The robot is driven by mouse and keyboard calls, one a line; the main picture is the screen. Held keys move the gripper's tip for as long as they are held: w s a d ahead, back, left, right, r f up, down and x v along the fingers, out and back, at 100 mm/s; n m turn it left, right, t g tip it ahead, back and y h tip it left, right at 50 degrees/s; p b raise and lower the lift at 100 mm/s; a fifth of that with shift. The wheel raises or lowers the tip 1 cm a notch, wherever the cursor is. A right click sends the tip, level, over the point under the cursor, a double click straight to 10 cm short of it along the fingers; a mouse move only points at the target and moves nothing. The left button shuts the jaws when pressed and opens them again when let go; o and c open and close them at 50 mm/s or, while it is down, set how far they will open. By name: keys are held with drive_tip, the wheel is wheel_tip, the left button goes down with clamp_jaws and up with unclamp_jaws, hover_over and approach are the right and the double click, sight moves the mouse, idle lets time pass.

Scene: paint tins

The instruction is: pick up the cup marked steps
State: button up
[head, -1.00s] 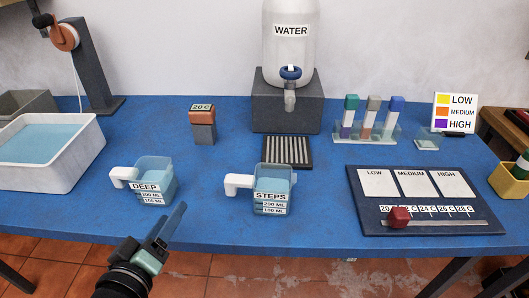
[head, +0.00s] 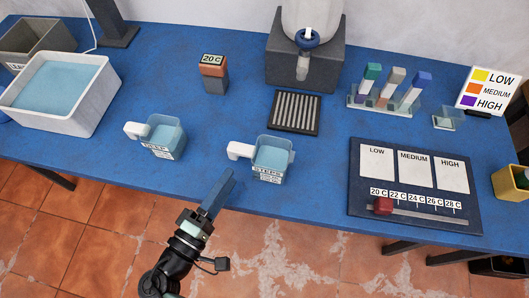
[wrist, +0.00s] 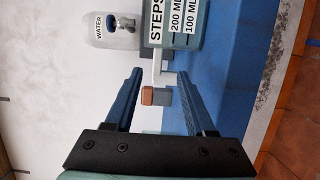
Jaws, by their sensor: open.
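The cup marked STEPS (head: 272,160) stands upright near the table's front edge. It is clear and bluish, with a white handle (head: 240,150) on its left side. My gripper (head: 229,175) is open and empty, just below and left of this cup and its handle in the head view. In the wrist view the STEPS label (wrist: 175,25) fills the top, beyond the fingertips. The white handle (wrist: 160,66) appears between the open fingertips there; I cannot tell how far beyond them it is. A similar cup marked DEEP (head: 163,138) stands to the left.
A white tub of water (head: 98,105) stands at the left. A block marked 20 C (head: 213,78), a slatted drain plate (head: 294,113) and the water dispenser (head: 306,60) are behind the cups. A dark chart board (head: 360,180) lies at the right. Blue table between the cups is clear.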

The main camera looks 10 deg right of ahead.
sight(244, 156)
drive_tip(key=p+x, duration=0.1)
drive_tip(key=x, duration=0.7)
drive_tip(key=shift+s+r, duration=0.1)
drive_tip(key=shift+r, duration=0.1)
clamp_jaws()
